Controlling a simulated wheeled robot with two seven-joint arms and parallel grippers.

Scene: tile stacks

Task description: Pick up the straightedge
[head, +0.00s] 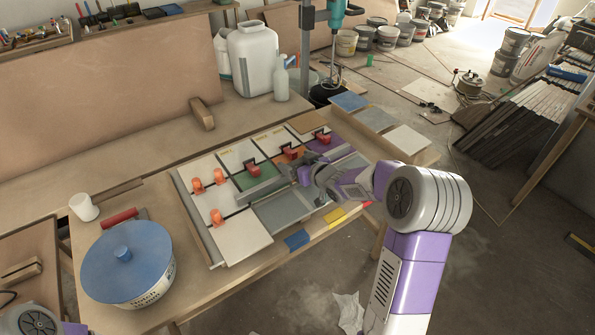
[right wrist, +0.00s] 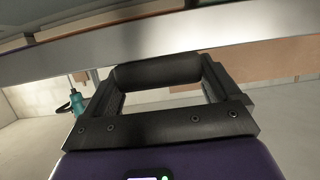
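The straightedge is a long silver-grey bar (head: 268,193) lying slantwise over the tiled panel in the head view. It fills the upper part of the right wrist view as a wide metal band (right wrist: 170,42). My right gripper (head: 307,178) is low at the bar's middle, and its wrist hides part of it. In the right wrist view, the gripper's dark parts (right wrist: 160,100) stand wide, with a rounded black piece spanning between them close to the bar. I cannot tell whether they press on anything. Only part of my left arm shows at the bottom left; its gripper is out of view.
Red clamps (head: 290,152) and orange spacers (head: 217,217) stand among the tiles. A blue-lidded bucket (head: 124,262) is at the table's left front. A white jug (head: 254,60) and a spray bottle (head: 281,80) stand behind. The floor at the right front is mostly clear.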

